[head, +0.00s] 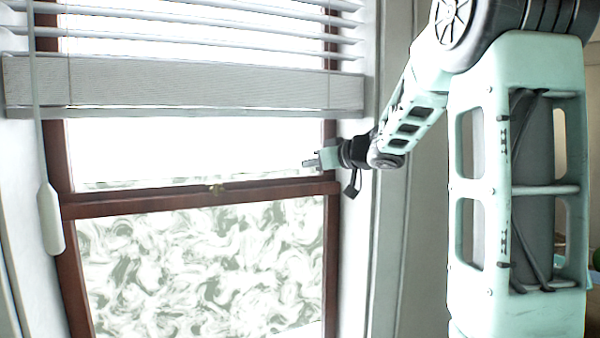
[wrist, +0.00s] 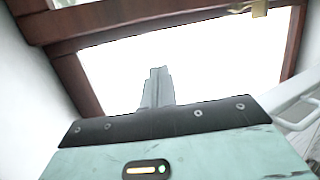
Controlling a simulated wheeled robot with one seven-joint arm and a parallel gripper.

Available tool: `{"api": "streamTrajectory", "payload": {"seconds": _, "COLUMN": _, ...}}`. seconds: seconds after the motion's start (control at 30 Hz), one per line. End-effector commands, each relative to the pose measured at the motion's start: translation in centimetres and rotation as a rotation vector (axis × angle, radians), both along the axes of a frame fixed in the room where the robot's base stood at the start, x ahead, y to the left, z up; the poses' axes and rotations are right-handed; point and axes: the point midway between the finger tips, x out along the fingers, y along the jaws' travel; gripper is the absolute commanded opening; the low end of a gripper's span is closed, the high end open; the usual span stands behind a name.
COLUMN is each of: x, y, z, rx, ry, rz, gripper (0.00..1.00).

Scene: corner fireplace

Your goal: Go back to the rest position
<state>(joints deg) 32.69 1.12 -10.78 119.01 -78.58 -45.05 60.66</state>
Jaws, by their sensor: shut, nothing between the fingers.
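My gripper (head: 308,163) is at the end of my pale green arm, in front of the right side of the window in the head view. Its fingers point left, toward the window's middle rail. In the wrist view my gripper (wrist: 158,72) shows as two grey fingers lying together, with nothing between them. Bright window glass is behind them.
The window frame (head: 200,196) is dark red-brown wood, with patterned glass (head: 200,265) below its rail. A brass latch (head: 216,189) sits on the rail. White blinds (head: 185,82) hang partly lowered, with a white cord pull (head: 50,218) at the left.

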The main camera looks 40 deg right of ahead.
Motion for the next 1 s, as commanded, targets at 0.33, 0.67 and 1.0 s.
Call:
{"api": "streamTrajectory", "payload": {"seconds": 0.33, "x": -1.5, "y": 0.0, "z": 0.4, "rx": 0.0, "ry": 0.001, "rz": 0.0, "gripper": 0.0}}
{"api": "streamTrajectory", "payload": {"seconds": 0.67, "x": 2.1, "y": 6.1, "z": -4.3, "rx": -0.011, "ry": 0.023, "rz": -0.008, "gripper": 0.0}}
{"api": "streamTrajectory", "payload": {"seconds": 1.0, "x": 0.7, "y": 24.4, "z": -20.2, "rx": -0.077, "ry": 0.375, "rz": 0.046, "gripper": 0.0}}
